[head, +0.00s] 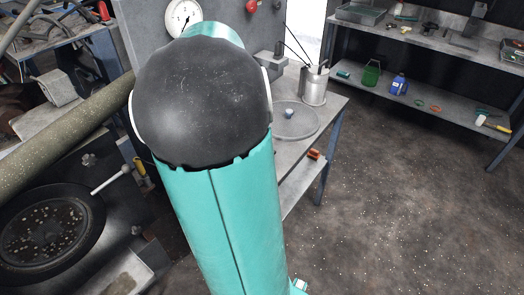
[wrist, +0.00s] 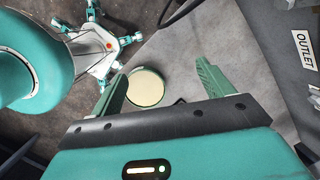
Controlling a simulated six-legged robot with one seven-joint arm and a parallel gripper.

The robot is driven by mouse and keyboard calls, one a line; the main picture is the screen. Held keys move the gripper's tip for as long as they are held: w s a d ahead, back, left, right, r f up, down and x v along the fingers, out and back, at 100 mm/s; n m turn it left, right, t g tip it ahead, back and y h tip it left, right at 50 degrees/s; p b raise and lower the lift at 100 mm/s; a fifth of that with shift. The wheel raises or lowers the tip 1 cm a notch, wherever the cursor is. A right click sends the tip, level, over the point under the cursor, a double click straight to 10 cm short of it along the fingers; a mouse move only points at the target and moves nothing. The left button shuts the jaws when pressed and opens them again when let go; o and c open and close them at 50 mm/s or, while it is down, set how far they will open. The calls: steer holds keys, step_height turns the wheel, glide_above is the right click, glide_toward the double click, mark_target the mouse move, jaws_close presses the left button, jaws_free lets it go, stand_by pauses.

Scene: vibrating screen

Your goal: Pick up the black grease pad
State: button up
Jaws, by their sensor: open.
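In the wrist view my gripper (wrist: 161,68) is open, with its two green fingers spread wide and nothing held between them. A round cream disc with a green rim (wrist: 145,87) shows between the fingers, nearer the left one; I cannot tell how far below them it lies. A small dark piece (wrist: 180,101) shows just right of the disc, partly hidden by the gripper's edge. I cannot tell whether it is the black grease pad. I cannot make out the pad for sure in the head view, where my arm covers the middle and hides the gripper.
The head view shows a bench with a round grey plate (head: 297,122) and a metal can of tools (head: 314,87). Shelves (head: 440,103) stand at the back right, with a blue bottle (head: 399,84). Machinery fills the left. The right floor is clear. An OUTLET sign (wrist: 305,50) is in the wrist view.

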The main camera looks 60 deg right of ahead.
steer(key=s+d+f+m+g+h, duration=0.1)
steer(key=s+d+f+m, duration=0.1)
steer(key=s+d+m, duration=0.35)
steer(key=s+d+f+m+g, duration=0.1)
steer(key=s+d+m, duration=0.2)
steer(key=d+m, duration=0.55)
steer(key=f+n, duration=0.1)
steer(key=f, duration=0.3)
steer(key=d+f+n, duration=0.1)
steer(key=f, duration=0.4)
steer(key=d+f+n, duration=0.1)
steer(key=f, duration=0.3)
steer(key=shift+s+f, duration=0.1)
steer(key=shift+f, duration=0.05)
steer(key=c, duration=1.1)
steer(key=shift+o, duration=0.2)
